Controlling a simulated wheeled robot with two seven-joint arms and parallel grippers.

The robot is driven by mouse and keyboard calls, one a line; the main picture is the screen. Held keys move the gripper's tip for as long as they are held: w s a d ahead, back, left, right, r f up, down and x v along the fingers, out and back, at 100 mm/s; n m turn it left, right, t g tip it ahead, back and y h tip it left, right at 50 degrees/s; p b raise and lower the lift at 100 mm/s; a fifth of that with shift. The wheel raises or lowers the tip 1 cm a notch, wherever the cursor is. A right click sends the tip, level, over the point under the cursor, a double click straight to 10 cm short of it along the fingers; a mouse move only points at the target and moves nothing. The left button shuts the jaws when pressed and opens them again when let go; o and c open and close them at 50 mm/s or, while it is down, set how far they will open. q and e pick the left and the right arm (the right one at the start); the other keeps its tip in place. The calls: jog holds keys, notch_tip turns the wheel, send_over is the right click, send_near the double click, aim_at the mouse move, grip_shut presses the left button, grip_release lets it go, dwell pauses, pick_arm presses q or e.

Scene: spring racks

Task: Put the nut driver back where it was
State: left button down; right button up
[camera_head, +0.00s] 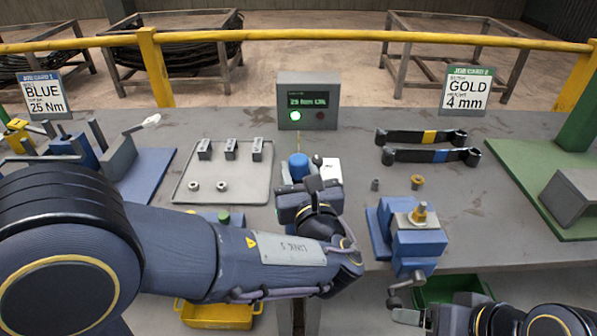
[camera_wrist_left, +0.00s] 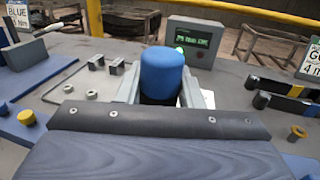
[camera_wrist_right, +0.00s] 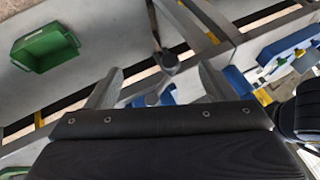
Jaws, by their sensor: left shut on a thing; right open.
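My left gripper (camera_head: 300,180) is shut on a tool with a blue rounded handle (camera_head: 298,166), which I take for the nut driver. Its blue end (camera_wrist_left: 164,72) stands up between the two fingers in the left wrist view. The gripper and arm hide its lower part, so I cannot tell whether it touches anything below. My right gripper (camera_wrist_right: 158,88) is open and empty at the bottom right of the head view, near the crank of a blue vise (camera_head: 415,240). The vise has a brass piece (camera_head: 420,213) upright on top.
A tester (camera_head: 308,100) with a lit green lamp stands behind the left gripper. A grey tray (camera_head: 195,174) holds blocks and nuts. A green bin (camera_wrist_right: 45,48) and a yellow bin (camera_head: 215,315) are below the bench edge.

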pick_arm(q)
jog(key=shift+r, duration=0.1)
jog(key=c, duration=1.4)
grip_release()
jog(key=shift+f, duration=0.3)
jog(key=shift+c, duration=0.2)
jog(key=o, duration=0.4)
jog(key=shift+o, duration=0.2)
jog(key=shift+r, duration=0.1)
jog(key=shift+r, duration=0.25)
jog(key=v, duration=1.2)
jog(key=shift+f, duration=0.1)
